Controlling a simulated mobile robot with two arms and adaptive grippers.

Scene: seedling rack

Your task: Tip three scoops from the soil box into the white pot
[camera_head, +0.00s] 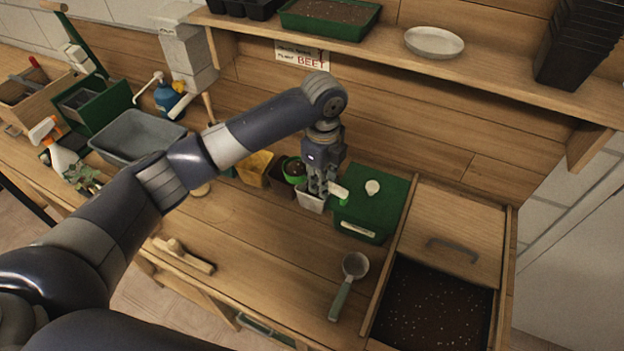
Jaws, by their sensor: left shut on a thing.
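My left gripper (318,190) points down at the middle of the bench and is shut on the white pot (311,203), with its fingertips at the pot's rim. The fingers partly hide the pot, and I cannot tell what is inside it or whether its base touches the bench. The soil box (375,308) is at the lower right; dark soil (432,309) with pale specks shows in its open front part. A metal scoop (354,265) with a green handle lies on the bench left of the soil box. My right gripper is not in view.
A green box (372,211) stands close right of the pot. A small green pot (293,168) and a yellow container (255,168) are to its left. A wooden lid (455,228) covers the soil box's back part. Bench space in front of the pot is clear.

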